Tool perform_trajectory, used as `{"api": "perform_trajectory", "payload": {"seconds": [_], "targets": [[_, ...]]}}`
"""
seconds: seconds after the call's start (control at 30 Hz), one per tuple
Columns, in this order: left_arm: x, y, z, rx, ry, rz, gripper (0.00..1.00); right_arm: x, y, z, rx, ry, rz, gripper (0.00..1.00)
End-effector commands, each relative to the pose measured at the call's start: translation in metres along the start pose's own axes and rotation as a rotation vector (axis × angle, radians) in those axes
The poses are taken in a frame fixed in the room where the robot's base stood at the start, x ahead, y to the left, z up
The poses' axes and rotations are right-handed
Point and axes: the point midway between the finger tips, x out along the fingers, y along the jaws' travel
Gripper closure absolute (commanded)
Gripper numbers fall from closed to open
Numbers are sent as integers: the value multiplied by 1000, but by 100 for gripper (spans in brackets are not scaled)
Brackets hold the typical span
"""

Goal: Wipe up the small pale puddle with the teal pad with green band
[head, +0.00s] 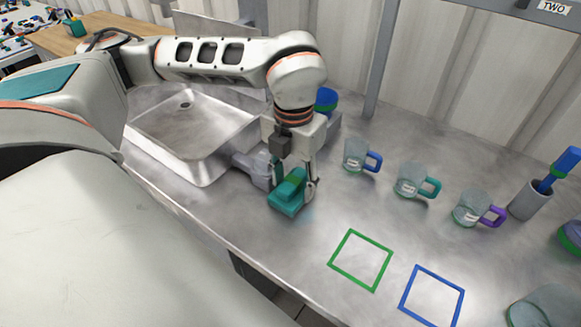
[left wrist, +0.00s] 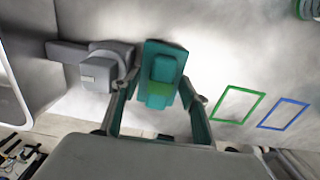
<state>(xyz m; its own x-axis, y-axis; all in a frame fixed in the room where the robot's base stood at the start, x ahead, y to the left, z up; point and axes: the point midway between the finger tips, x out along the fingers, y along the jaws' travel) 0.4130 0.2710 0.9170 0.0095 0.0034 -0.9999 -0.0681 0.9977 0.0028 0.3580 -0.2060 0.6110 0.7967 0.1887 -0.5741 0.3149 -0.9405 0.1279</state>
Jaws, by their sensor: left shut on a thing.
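The teal pad with green band (head: 288,193) is at the middle of the metal counter, right of the sink. It also shows in the left wrist view (left wrist: 163,60), with the green band across its raised grip. My left gripper (head: 292,178) points down and is shut on the pad's grip, with one finger on each side. The pad is at or very near the counter surface; I cannot tell if it touches. A faint pale bluish patch, perhaps the puddle (head: 306,214), shows beside the pad's right edge; the pad may hide more. My right gripper is not in view.
A grey handled object (left wrist: 105,65) lies close left of the pad. The sink (head: 190,135) is further left. Clear mugs with blue (head: 356,154), teal (head: 411,180) and purple (head: 470,208) handles stand right. Green (head: 360,260) and blue (head: 432,295) outlined squares are empty.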

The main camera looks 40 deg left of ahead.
Motion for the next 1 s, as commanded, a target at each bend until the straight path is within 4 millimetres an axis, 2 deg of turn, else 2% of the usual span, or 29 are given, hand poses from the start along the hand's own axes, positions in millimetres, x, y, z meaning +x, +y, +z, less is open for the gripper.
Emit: {"api": "perform_trajectory", "payload": {"seconds": [0.5,0.73,1.0], "targets": [[3,-34,-3,10,9,-2,73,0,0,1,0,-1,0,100],[3,-41,-4,11,9,-3,73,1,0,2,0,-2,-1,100],[6,-62,-4,12,9,-3,73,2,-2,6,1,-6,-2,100]]}}
